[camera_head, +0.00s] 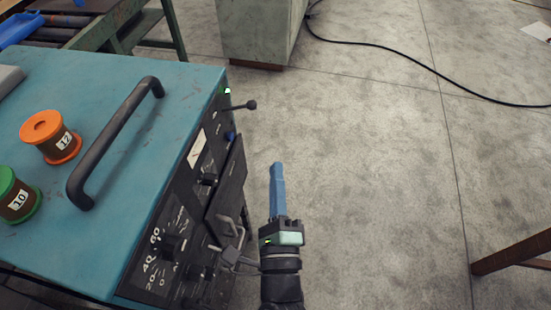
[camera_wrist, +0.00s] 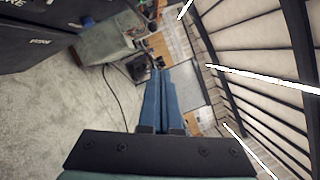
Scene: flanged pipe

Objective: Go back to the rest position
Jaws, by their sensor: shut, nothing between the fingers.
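My gripper (camera_head: 276,168) shows in the head view, right of the blue cabinet's dark front panel. Its blue fingers are together with nothing between them, and they point up the picture over the bare floor. In the wrist view my gripper (camera_wrist: 160,75) also has its two fingers closed side by side, with the far room behind them. No part of the gripper visibly holds anything.
A blue cabinet (camera_head: 150,95) with a black handle (camera_head: 115,145) stands left. An orange spool (camera_head: 45,135) and a green spool (camera_head: 16,197) sit on top. A lever (camera_head: 240,106) sticks out rightward. A cable (camera_head: 410,62) crosses the floor (camera_head: 370,190), otherwise mostly clear.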

